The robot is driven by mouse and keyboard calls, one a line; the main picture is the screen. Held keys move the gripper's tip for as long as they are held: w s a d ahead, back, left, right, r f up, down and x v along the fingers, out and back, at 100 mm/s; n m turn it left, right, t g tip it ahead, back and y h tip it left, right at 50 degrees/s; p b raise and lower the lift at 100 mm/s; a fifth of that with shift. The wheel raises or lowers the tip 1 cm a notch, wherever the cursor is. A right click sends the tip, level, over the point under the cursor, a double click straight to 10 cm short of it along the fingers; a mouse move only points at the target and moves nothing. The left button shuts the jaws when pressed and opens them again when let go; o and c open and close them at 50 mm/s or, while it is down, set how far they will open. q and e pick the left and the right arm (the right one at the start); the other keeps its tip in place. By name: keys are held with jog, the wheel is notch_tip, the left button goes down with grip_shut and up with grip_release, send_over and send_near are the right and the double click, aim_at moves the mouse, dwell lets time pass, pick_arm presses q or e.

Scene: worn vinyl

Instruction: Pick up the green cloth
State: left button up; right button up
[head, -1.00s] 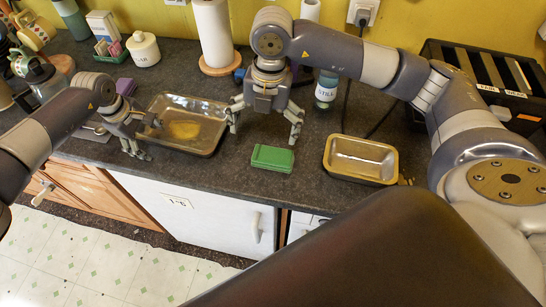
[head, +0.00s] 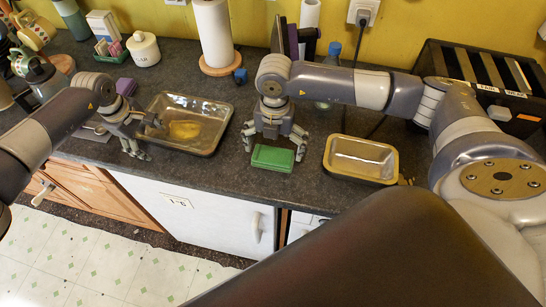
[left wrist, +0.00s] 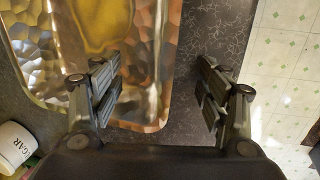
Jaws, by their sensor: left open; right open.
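The green cloth (head: 272,158), a folded block, lies on the dark counter near its front edge in the head view. My right gripper (head: 273,149) is open, its fingers coming down at the left and right of the cloth. I cannot tell whether they touch it. My left gripper (head: 148,140) is open and empty at the left edge of a metal tray (head: 211,149). In the left wrist view its open fingers (left wrist: 160,75) are over the tray rim and the counter. The green cloth is outside the left wrist view.
A yellow thing (head: 185,130) lies in the metal tray. A gold-rimmed tray (head: 335,172) stands right of the green cloth. A paper towel roll (head: 212,35), a blue cube (head: 240,75), a bottle (head: 333,58) and a black slotted box (head: 480,85) are behind.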

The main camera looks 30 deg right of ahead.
aim_at(274, 149)
jog(key=shift+f, duration=0.6)
jog(key=c, duration=0.8)
jog(key=shift+o, duration=0.2)
jog(key=shift+r, duration=0.15)
notch_tip(274, 149, up, 10)
jog(key=shift+f, duration=0.1)
